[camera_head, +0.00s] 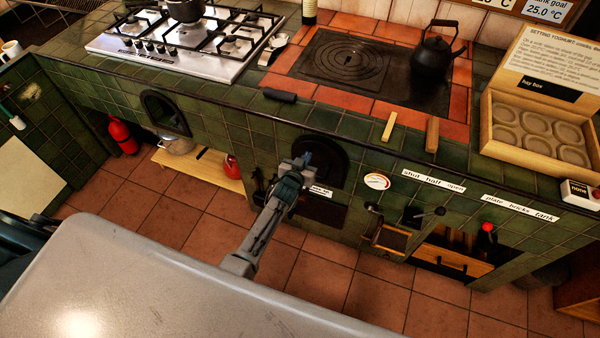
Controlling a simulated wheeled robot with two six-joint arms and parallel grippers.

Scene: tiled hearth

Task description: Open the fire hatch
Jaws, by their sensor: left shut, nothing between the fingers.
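A dark round hatch (328,168), which looks like the fire hatch, is set in the green tiled front of the hearth. I cannot tell for sure whether it is shut or ajar, as my gripper hides its left part. My left gripper (304,160) is shut and empty, with its tips in front of the hatch's left side. I cannot tell whether they touch it. A white label beside the wrist is partly hidden. My right gripper is not in view.
A gauge (377,181) and a dark lever (430,214) are right of the hatch. A red-knobbed lever (488,228) is farther right. A black kettle (432,56) stands on the hearth top. A low wooden shelf (200,168) is at left. The tiled floor (320,275) is clear in front.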

